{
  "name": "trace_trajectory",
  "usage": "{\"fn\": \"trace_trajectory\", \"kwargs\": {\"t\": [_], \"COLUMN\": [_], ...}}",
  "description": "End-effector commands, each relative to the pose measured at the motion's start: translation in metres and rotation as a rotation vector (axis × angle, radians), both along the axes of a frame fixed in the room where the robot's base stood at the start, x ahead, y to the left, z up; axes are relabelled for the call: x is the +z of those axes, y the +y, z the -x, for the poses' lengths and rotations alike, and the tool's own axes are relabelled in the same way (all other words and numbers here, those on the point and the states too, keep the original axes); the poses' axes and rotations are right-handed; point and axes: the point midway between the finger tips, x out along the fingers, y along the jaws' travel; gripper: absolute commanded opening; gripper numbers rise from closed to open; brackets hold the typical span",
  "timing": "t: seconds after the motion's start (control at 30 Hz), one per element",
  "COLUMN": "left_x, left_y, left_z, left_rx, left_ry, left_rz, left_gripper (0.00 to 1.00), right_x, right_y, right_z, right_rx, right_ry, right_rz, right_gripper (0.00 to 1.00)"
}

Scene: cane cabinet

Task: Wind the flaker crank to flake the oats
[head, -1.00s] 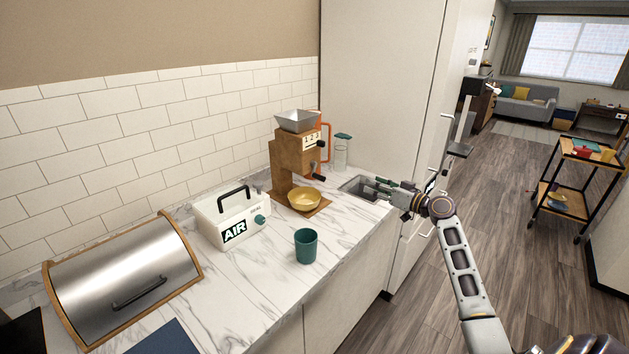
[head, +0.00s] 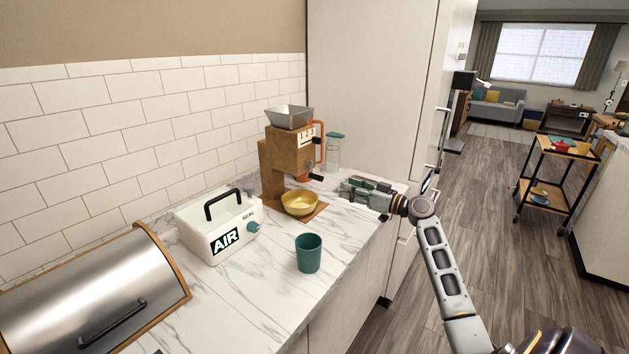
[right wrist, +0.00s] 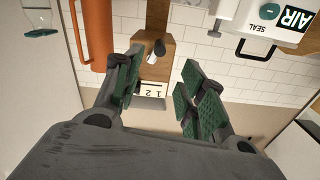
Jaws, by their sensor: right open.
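The flaker (head: 279,160) is a brown wooden body with a grey metal hopper (head: 290,116) on top and a 1-2-3 dial on its front. Its crank has a dark knob (head: 316,177) low on the front, above a gold bowl (head: 299,202) on the wooden base. Whether there are oats in the hopper or bowl, I cannot tell. My right gripper (head: 346,188) is open and empty, just right of the crank and apart from it. In the right wrist view, the flaker body (right wrist: 172,68) shows upside down beyond the spread green-padded fingers (right wrist: 158,82). My left gripper is out of view.
A white AIR box (head: 218,228) and a metal bread bin (head: 88,295) stand left of the flaker. A teal cup (head: 309,253) stands in front. Counter around the cup is clear.

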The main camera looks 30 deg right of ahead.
Motion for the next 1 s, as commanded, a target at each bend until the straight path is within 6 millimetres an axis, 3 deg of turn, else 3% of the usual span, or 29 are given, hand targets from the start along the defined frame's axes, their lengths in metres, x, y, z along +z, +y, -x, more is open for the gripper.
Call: {"fn": "trace_trajectory", "kwargs": {"t": [0.2,0.47,1.0], "left_x": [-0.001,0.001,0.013], "left_y": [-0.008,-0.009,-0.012], "left_z": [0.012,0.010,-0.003], "left_rx": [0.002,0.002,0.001], "left_ry": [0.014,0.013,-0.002], "left_rz": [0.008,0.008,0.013], "left_gripper": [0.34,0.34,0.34], "right_x": [0.000,0.001,0.002], "right_y": [0.000,0.003,0.024], "right_z": [0.000,-0.009,-0.059], "right_rx": [0.000,0.000,0.000], "right_ry": [0.000,0.001,0.000], "right_rz": [0.000,-0.002,-0.002], "right_gripper": [0.41,0.41,0.41]}}
